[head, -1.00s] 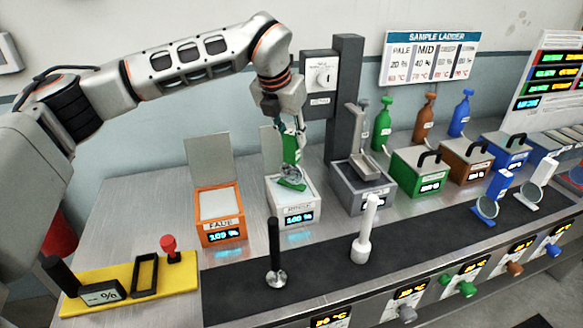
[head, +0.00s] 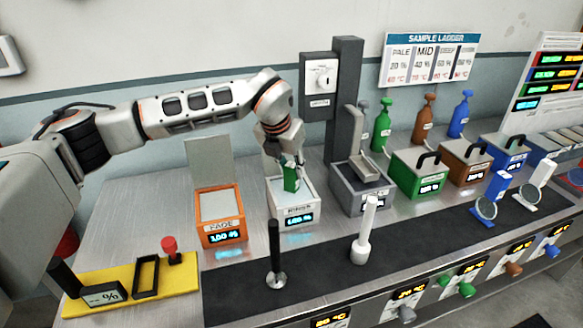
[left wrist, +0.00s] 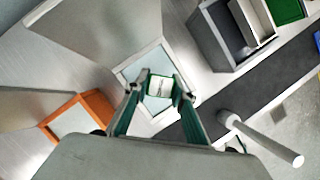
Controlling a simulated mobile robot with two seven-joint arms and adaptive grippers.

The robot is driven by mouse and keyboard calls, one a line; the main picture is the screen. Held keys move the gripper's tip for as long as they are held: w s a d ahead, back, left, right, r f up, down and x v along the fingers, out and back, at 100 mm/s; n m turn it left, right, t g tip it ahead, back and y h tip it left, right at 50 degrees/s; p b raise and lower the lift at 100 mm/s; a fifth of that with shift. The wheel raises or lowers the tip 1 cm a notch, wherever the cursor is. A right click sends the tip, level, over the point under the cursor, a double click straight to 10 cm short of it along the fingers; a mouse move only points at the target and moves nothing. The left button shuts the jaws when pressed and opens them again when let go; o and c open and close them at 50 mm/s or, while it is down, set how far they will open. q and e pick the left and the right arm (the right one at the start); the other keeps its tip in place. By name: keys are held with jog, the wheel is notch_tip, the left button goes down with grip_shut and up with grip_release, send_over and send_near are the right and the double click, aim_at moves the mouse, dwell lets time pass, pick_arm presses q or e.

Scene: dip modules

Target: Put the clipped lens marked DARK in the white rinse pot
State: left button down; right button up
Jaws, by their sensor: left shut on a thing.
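The white rinse pot (head: 296,214), labelled RINSE with a lit display, stands open with its lid raised behind it. My left gripper (head: 288,164) is over the pot and shut on a green clip (head: 291,178). The clip's lower end is at the pot's opening; the lens below it is hidden from view. In the left wrist view the fingers (left wrist: 160,92) pinch the green clip (left wrist: 160,83), whose pale label is too small to read, above the pot's rim (left wrist: 128,72). My right gripper is not in view.
An orange FADE pot (head: 221,231) stands open left of the rinse pot. A grey box (head: 352,190) with a tall post stands to the right. Two other clipped lenses, blue (head: 497,186) and white (head: 540,173), stand on the dark mat. A white pestle-like tool (head: 365,232) stands in front.

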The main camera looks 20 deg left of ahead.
pick_arm(q)
jog(key=shift+f, duration=0.2)
jog(key=c, duration=1.7)
grip_release()
jog(key=shift+r, duration=0.3)
jog(key=b+v, duration=0.1)
jog(key=v, duration=1)
jog(key=shift+s+r, duration=0.2)
jog(key=shift+r, duration=0.15)
